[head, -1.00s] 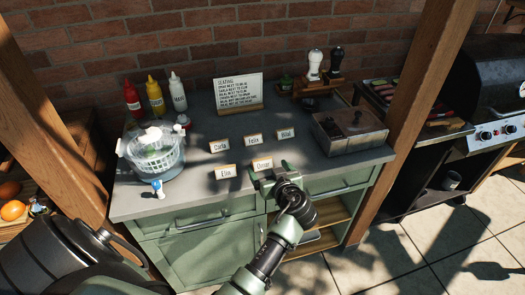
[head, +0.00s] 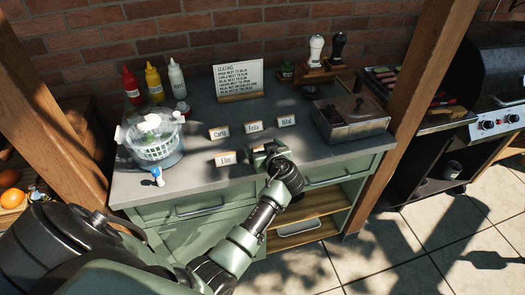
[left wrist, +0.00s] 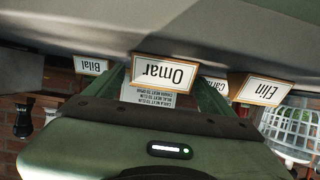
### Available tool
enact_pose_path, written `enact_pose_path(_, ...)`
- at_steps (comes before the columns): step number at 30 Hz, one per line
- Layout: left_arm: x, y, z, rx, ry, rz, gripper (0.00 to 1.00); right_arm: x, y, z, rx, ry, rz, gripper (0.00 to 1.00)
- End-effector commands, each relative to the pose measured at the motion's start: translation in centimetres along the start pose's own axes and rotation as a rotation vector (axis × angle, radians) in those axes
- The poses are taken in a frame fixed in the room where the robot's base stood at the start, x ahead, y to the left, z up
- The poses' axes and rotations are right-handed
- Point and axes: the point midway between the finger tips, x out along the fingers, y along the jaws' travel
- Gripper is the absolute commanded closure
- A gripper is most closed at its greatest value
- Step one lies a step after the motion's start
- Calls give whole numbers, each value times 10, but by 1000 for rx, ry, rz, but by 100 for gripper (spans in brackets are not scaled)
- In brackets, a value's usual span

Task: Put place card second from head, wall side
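The Omar place card (left wrist: 165,72) is white with a wooden rim and shows upside down in the left wrist view, between my left gripper's green fingers. In the head view my left gripper (head: 262,150) is at Omar's spot in the front row and mostly hides that card. Its fingers look apart, with no clear grip on the card. The Elin card (head: 226,158) stands to its left. The Carla (head: 219,132), Felix (head: 253,126) and Bilal (head: 286,121) cards stand in a row behind. A seating sign (head: 239,79) stands near the wall. My right gripper is not seen.
A salad spinner (head: 155,142) and sauce bottles (head: 153,84) stand at the left of the grey counter (head: 200,185). A metal box (head: 350,119) stands at the right, with two mills (head: 317,49) behind it. Bare counter lies between the cards and the sign.

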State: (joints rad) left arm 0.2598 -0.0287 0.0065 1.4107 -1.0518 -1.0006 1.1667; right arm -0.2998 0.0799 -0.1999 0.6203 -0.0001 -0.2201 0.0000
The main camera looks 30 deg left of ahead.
Motion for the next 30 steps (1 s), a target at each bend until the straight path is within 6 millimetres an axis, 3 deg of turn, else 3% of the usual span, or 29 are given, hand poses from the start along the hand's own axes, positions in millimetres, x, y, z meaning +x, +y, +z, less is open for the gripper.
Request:
enact_pose_path(1,0,0,0,0,0,0,33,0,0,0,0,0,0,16)
enact_pose_path(5,0,0,0,1,0,0,69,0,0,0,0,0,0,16)
enact_pose_path(8,0,0,0,0,0,0,82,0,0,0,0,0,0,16)
enact_pose_path(15,-1,0,-2,0,0,0,82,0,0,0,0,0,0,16)
enact_pose_path(20,-6,1,-15,-3,2,1,82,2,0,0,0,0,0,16)
enact_pose_path(23,-13,0,-31,-7,2,1,82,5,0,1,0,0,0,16)
enact_pose_path(30,-40,1,-97,-10,5,3,82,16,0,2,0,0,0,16)
